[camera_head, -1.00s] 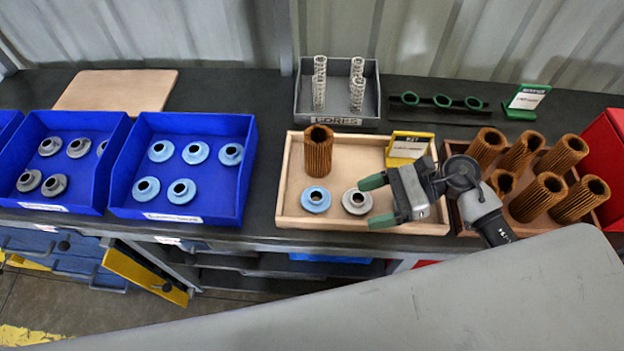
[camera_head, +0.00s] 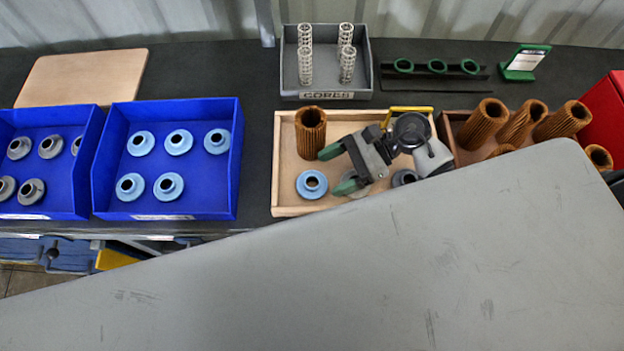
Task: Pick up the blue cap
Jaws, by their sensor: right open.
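A blue cap (camera_head: 312,184) lies flat in the light wooden tray (camera_head: 286,209), at its front left. More blue caps (camera_head: 179,141) lie in a blue bin (camera_head: 228,184) to the left. My right gripper (camera_head: 337,170) is open and empty above the tray, its green-tipped fingers pointing left. The fingertips are just right of the blue cap in the tray, apart from it as seen here. My left gripper is not in view.
A brown pleated filter (camera_head: 310,132) stands behind the blue cap. Another grey cap (camera_head: 403,177) lies under my right arm. A grey tray of wire cores (camera_head: 287,76) stands behind. More filters (camera_head: 484,122) are at right. A wooden board (camera_head: 82,77) lies back left.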

